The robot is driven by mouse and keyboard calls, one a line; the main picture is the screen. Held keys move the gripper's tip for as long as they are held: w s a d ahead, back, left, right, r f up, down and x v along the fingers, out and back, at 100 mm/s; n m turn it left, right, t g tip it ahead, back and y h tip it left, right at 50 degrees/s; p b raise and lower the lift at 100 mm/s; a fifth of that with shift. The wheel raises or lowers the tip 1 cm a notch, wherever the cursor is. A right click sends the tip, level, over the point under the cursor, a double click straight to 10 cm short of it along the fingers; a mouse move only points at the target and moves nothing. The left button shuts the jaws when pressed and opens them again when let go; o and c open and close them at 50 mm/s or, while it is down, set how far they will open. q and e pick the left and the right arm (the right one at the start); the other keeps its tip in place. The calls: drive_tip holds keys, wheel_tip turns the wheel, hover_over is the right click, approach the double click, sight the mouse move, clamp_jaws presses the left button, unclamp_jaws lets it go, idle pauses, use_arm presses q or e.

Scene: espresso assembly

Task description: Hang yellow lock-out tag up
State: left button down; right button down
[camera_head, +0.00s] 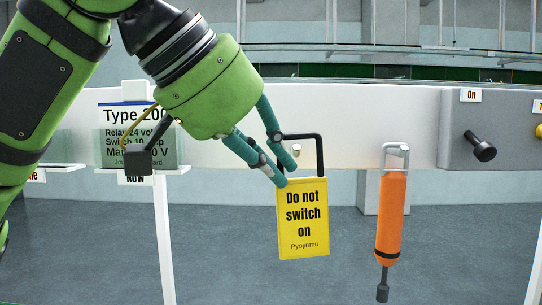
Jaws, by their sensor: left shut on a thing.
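The yellow lock-out tag (303,226) hangs upright, with "Do not switch on" facing me. A black bent bar (321,152) rises from its top right and turns left behind a gripper finger. My left gripper (286,175) comes down from the upper left. Its teal fingers are shut on the tag at its upper left corner. A short pale peg (295,149) sticks out of the white panel, just below the bar's horizontal part. I cannot tell whether the bar rests on the peg or is in front of it. My right gripper is not in view.
An orange tool (391,215) hangs by a grey loop to the right of the tag. A grey box with a black knob (480,146) marked "On" is farther right. A "Type 200" sign (137,138) is at left, partly covered by my arm.

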use_arm(q)
drive_tip(key=shift+w+f+p, duration=0.25)
drive_tip(key=shift+w+p, duration=0.05)
drive_tip(key=shift+w, duration=0.65)
drive_tip(key=shift+w+f+p, duration=0.25)
drive_tip(key=shift+w+p, duration=0.05)
drive_tip(key=shift+w, duration=0.65)
